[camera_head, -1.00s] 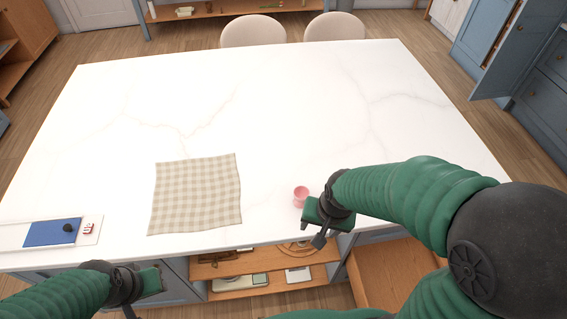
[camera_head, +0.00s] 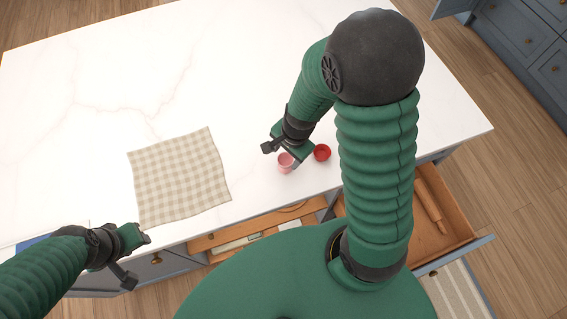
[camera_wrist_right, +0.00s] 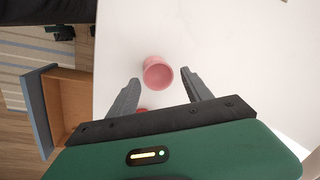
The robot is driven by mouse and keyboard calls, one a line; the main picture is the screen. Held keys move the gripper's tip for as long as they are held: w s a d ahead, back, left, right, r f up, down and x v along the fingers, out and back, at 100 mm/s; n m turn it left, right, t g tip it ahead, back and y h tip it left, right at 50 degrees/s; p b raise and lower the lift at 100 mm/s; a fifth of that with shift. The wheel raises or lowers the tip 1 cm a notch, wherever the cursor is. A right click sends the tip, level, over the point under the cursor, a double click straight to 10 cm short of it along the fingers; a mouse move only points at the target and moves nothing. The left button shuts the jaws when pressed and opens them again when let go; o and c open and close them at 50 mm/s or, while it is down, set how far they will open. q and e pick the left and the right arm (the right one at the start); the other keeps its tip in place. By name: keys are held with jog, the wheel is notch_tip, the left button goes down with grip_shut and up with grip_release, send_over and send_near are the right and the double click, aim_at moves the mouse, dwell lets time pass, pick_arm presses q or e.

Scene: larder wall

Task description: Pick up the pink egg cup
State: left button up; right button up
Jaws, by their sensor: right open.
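The pink egg cup (camera_head: 285,163) stands on the white marble worktop near its front edge. In the right wrist view the pink egg cup (camera_wrist_right: 157,73) appears between the tips of my open right gripper (camera_wrist_right: 160,80), with a gap on each side. In the head view my right gripper (camera_head: 290,154) is right at the cup, and its fingers are mostly hidden. My left gripper (camera_head: 142,240) is over the worktop's front edge at the left, well away from the cup; its fingers do not show clearly.
A red cup (camera_head: 322,152) stands close to the right of the pink one. A checked cloth (camera_head: 180,175) lies to the left. An open drawer with a rolling pin (camera_head: 430,205) juts out at the front right. The worktop behind is clear.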

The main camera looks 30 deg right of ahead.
aim_at(285, 163)
jog(key=f, duration=0.3)
jog(key=shift+s+b, duration=0.3)
jog(key=shift+f, duration=0.3)
jog(key=shift+w+a, duration=0.15)
jog(key=shift+w, duration=0.05)
jog(key=shift+w+a+f, duration=0.1)
jog(key=c, duration=1.1)
grip_shut()
